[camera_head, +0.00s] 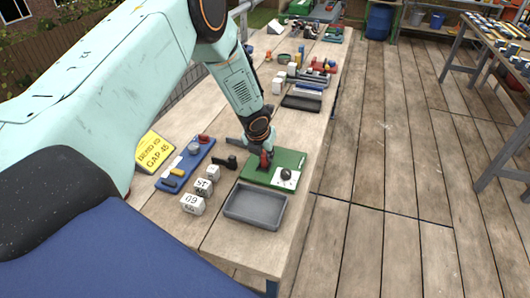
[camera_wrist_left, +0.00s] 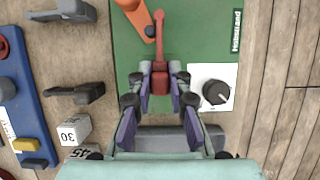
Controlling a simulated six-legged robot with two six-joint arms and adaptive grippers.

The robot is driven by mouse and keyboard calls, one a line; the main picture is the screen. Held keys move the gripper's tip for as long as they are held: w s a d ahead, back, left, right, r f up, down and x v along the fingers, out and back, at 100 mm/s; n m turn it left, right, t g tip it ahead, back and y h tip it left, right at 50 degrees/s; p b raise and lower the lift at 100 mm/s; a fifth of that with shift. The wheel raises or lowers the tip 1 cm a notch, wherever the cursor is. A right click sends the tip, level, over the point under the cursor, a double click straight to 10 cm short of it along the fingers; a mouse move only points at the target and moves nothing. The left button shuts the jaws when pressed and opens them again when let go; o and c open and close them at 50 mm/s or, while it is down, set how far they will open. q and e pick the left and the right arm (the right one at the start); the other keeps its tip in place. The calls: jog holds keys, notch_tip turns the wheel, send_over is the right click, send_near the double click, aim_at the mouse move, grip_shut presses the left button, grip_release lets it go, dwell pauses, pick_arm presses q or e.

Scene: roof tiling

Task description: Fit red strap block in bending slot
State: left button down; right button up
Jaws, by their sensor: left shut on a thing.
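My left gripper (camera_head: 262,150) is low over the green board (camera_head: 297,159) in the head view. In the left wrist view its two fingers (camera_wrist_left: 160,84) are shut on the wide end of a red piece (camera_wrist_left: 160,66), which I take as the red strap block. A narrow red bar runs up from it over the green board (camera_wrist_left: 200,30). An orange part (camera_wrist_left: 134,14) lies beside the bar's tip. A white plate with a black knob (camera_wrist_left: 214,92) is to the right. The bending slot cannot be made out, nor whether the red piece touches the board.
A grey tray (camera_head: 255,206) stands in front of the board. White numbered cubes (camera_head: 192,204), a blue tray (camera_head: 186,164) and a yellow sign (camera_head: 154,152) are to the left. Dark handled pieces (camera_wrist_left: 76,93) lie left of the board. More tools lie farther back; the table's right edge is close.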

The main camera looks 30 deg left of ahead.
dwell(0.3)
pick_arm(q)
jog(key=c, duration=1.2)
grip_release()
jog(key=shift+r+p, duration=3.55)
jog(key=shift+p, duration=0.1)
jog(key=shift+f, duration=0.1)
